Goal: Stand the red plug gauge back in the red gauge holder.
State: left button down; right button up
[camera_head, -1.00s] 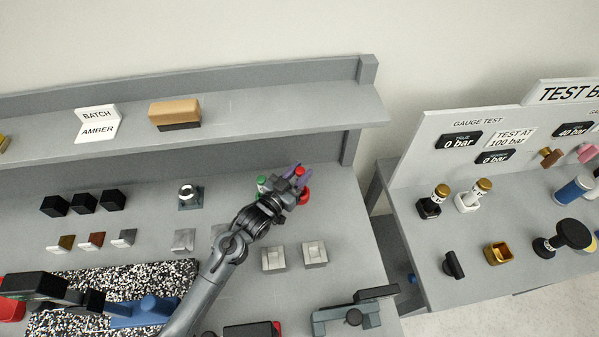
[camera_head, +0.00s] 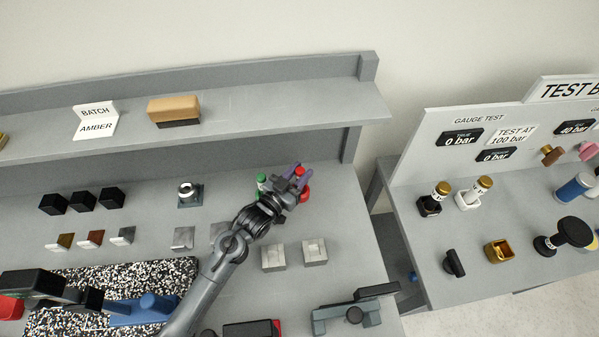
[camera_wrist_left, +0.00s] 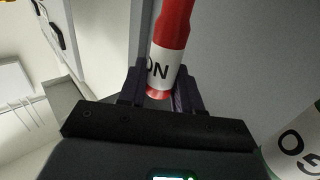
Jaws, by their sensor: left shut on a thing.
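The red plug gauge (camera_wrist_left: 171,40) has a white band with dark letters and stands between the fingers of my left gripper (camera_wrist_left: 160,88) in the left wrist view. My left gripper (camera_head: 293,183) is shut on it. In the head view only the gauge's red top (camera_head: 299,171) shows above the fingers. The red gauge holder (camera_head: 306,193) shows as a red patch just beside and below the fingers, partly hidden by the gripper. I cannot tell whether the gauge's lower end is inside it.
A green gauge (camera_head: 262,182) stands close left of my left gripper; its white band (camera_wrist_left: 296,155) also shows in the left wrist view. Two pale square blocks (camera_head: 314,252) lie in front. The raised shelf (camera_head: 250,113) runs behind. Bare bench lies to the right.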

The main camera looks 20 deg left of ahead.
pick_arm(q)
jog(key=shift+f, duration=0.3)
dwell(0.4)
dwell(0.8)
jog(key=c, duration=0.7)
grip_release()
